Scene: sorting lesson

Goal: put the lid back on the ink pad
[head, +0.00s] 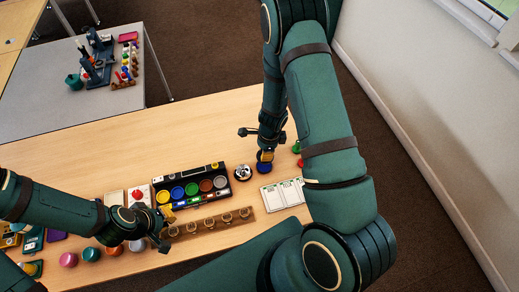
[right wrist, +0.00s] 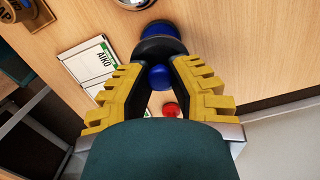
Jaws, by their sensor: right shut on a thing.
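My right gripper (right wrist: 160,52) is shut on a blue knobbed thing. In the right wrist view its round blue knob (right wrist: 160,77) shows between the fingers and a wider blue part (right wrist: 158,29) shows past the fingertips. In the head view its blue disc (head: 264,168) is under the gripper, at the table's right part; I cannot tell whether it touches the table. My left gripper (head: 166,229) seems open and empty, near the front of the black tray.
The black tray (head: 216,166) holds several coloured pots. A wooden rack (head: 188,231) stands before it. A silver round thing (head: 242,173) and a white card sheet (head: 283,194) lie near my right gripper. A red round piece (right wrist: 170,109) and a green one (head: 296,147) are close by.

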